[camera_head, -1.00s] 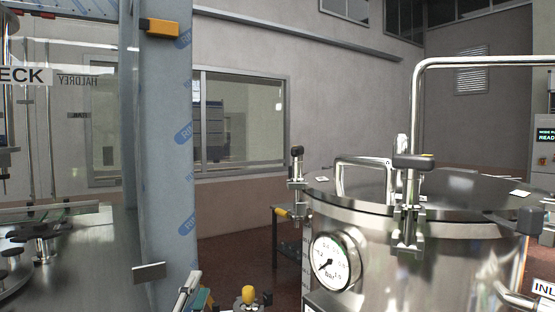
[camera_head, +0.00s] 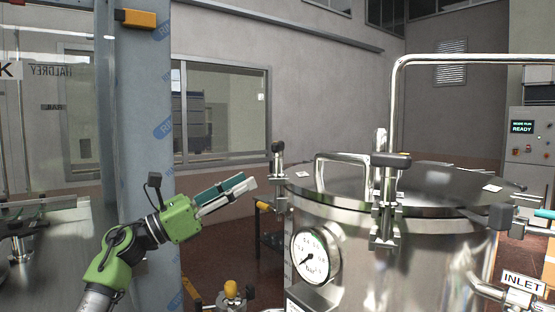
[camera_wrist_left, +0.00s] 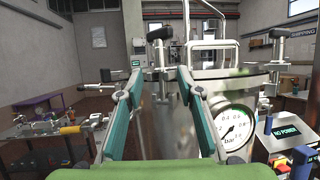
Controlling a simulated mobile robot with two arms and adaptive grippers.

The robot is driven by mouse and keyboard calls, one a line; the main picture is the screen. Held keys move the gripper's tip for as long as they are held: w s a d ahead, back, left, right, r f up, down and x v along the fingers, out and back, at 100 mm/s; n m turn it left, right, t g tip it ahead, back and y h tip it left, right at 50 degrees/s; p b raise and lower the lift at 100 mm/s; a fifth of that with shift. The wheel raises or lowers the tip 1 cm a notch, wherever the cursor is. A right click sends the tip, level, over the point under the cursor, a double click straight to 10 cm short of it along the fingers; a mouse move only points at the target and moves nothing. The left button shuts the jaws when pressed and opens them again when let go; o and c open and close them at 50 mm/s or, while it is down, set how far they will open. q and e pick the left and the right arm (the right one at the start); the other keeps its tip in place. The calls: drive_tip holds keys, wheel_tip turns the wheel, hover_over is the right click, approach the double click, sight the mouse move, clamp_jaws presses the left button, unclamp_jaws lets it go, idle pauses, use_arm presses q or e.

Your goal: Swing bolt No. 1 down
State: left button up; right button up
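The steel vessel (camera_head: 430,245) has a flat lid (camera_head: 440,182) with swing bolts around its rim. One bolt (camera_head: 278,165) stands upright at the left rim, another (camera_head: 388,195) upright at the front, and a third (camera_head: 503,216) shows at the right. I cannot read which is No. 1. My left gripper (camera_head: 248,187) is left of the left bolt and apart from it. In the left wrist view its fingers (camera_wrist_left: 158,80) are spread with nothing between them; the bolt (camera_wrist_left: 160,55) stands beyond the gap. A teal-and-grey piece (camera_head: 540,220) at the right edge may be my right gripper, mostly cut off.
A pressure gauge (camera_head: 310,255) sits on the vessel front. A tall bent pipe (camera_head: 395,110) rises over the lid, beside a lid handle (camera_head: 318,170). A blue-grey post (camera_head: 143,120) stands left. An INLET label (camera_head: 523,282) and pipe are at lower right.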

sight(278, 173)
use_arm(q)
drive_tip(key=p+x, duration=0.4)
drive_tip(key=x, duration=0.5)
drive_tip(key=shift+d+r, duration=0.3)
drive_tip(key=shift+r, duration=0.05)
drive_tip(key=shift+w+d, duration=0.25)
drive_tip(key=shift+d, duration=0.1)
clamp_jaws()
